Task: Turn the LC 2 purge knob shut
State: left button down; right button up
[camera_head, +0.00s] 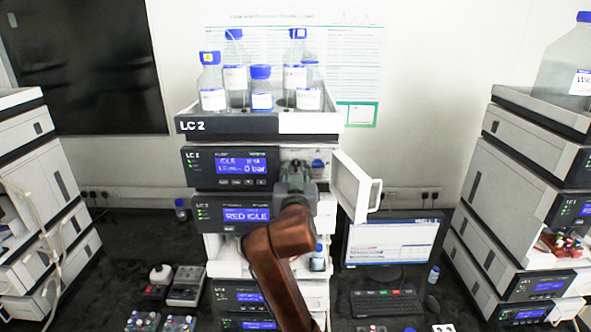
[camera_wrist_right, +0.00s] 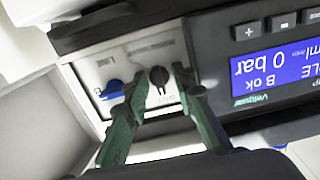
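The LC 2 stack has an open pump module (camera_head: 225,168) with its white door (camera_head: 352,187) swung out to the right. In the right wrist view, which is upside down, a black knob (camera_wrist_right: 160,79) with a pointer sits on the light panel (camera_wrist_right: 135,58). A blue knob (camera_wrist_right: 111,89) is beside it. My left gripper is out of view.
The pump display (camera_wrist_right: 275,70) reads 0 bar. A tray (camera_head: 228,124) marked LC 2 holds several blue-capped bottles above. More stacks stand left and right. A monitor (camera_head: 392,243) and keyboard (camera_head: 386,304) are at lower right. The open door is close to my right gripper.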

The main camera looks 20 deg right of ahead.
jog(key=shift+s, duration=0.1)
jog(key=v, duration=1.1)
jog(key=shift+s+a, duration=0.2)
jog(key=shift+s, duration=0.15)
